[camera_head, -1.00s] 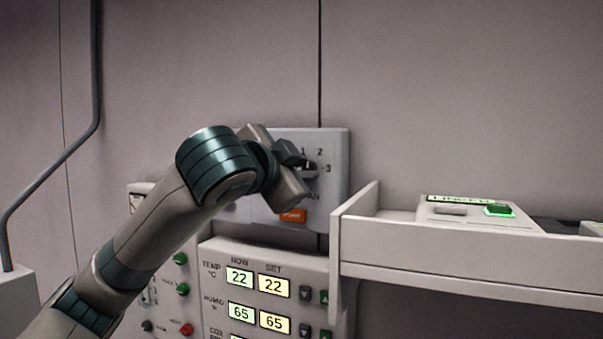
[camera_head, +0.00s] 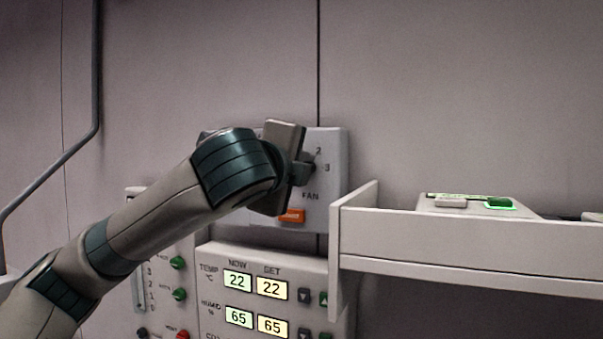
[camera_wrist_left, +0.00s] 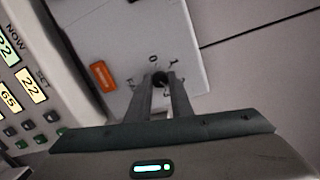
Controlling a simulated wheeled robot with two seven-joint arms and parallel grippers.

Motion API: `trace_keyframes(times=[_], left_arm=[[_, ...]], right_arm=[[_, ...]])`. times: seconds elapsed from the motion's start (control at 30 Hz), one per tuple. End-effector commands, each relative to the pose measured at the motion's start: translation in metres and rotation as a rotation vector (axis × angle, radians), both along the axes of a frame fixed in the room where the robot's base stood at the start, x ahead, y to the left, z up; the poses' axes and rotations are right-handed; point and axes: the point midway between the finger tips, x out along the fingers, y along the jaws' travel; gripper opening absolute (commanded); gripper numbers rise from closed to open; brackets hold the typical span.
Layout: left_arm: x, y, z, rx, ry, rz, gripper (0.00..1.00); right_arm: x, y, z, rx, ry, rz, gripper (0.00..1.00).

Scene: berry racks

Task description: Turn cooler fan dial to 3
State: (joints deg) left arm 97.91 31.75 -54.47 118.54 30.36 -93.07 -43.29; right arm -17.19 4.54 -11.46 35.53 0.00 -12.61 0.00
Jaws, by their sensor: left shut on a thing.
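The fan panel (camera_head: 335,190) is a light grey wall box with the label FAN, the printed numbers 2 and 3 at its right and an orange button (camera_head: 292,215) below. My left gripper (camera_head: 308,171) is at the panel, shut on the dark fan dial. In the head view the gripper and wrist hide most of the dial. In the left wrist view the dial (camera_wrist_left: 160,78) shows between the two fingertips, with printed marks around it. I cannot tell which number it points to. The orange button also shows there (camera_wrist_left: 103,76). My right gripper is not in view.
A climate panel (camera_head: 212,257) with lit readings 22 and 65 sits below the fan panel. Left of it are green and red knobs. A pale shelf (camera_head: 450,245) juts out close at the right, holding a device with a lit green button (camera_head: 499,203).

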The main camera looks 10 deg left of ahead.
Motion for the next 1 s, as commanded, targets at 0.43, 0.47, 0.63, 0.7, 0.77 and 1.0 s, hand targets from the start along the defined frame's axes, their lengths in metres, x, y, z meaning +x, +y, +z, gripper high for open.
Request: trace_keyframes(times=[0.43,0.47,0.63,0.7,0.77,1.0], left_arm=[[0.0,-0.001,-0.004,0.393,-0.072,-0.002,0.0],[0.0,-0.002,-0.005,0.412,-0.076,-0.001,0.0],[0.0,-0.002,-0.005,0.504,-0.092,-0.002,0.0],[0.0,-0.002,-0.005,0.528,-0.097,-0.002,0.0],[0.0,-0.002,-0.005,0.544,-0.099,-0.002,0.0],[0.0,-0.002,-0.005,0.57,-0.104,-0.003,0.0]], right_arm=[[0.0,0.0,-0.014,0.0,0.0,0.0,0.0],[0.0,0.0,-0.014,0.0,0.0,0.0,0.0],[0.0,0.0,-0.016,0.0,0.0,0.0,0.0],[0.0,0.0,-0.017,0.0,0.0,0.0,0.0],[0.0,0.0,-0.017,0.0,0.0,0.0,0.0],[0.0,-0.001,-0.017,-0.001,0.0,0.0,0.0]])
